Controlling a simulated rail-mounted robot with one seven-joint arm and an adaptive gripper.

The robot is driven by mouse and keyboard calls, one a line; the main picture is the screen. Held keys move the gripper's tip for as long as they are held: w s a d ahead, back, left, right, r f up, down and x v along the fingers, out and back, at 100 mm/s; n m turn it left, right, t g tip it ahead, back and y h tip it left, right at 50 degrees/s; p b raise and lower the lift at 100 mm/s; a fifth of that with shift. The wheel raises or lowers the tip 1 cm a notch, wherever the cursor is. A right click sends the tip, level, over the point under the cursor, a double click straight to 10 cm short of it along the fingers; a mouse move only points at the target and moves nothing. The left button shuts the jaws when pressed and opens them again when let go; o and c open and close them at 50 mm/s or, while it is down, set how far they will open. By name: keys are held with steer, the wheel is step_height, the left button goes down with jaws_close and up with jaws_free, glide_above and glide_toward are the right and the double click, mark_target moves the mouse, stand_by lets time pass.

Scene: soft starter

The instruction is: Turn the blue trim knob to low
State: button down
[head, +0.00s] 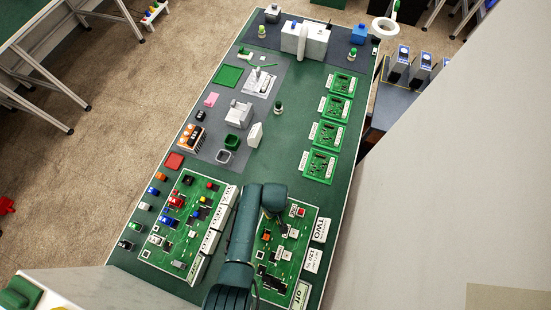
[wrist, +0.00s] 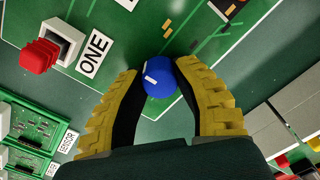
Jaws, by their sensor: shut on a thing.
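The blue trim knob (wrist: 160,84) is a round blue cap with a short white mark, standing on a green circuit board (wrist: 141,40) in the wrist view. The white mark is toward the knob's left side. My gripper (wrist: 157,72) has its two yellow ridged fingers closed on either side of the knob. In the head view my dark green arm reaches over the right-hand circuit board (head: 272,263), and the knob and fingertips are hidden there. Any low marking by the knob cannot be made out.
A red push button (wrist: 40,55) on a white base stands beside a "ONE" label (wrist: 95,54) in the wrist view. In the head view, another populated board (head: 178,229) lies left of my arm, and small green boards (head: 320,166) line the right edge.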

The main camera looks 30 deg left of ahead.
steer(key=shift+s+f, duration=0.1)
steer(key=shift+f, duration=0.05)
steer(key=c, duration=0.7)
jaws_free()
steer(key=shift+r, duration=0.2)
step_height(320, 180, up, 12)
steer(key=shift+f, duration=0.1)
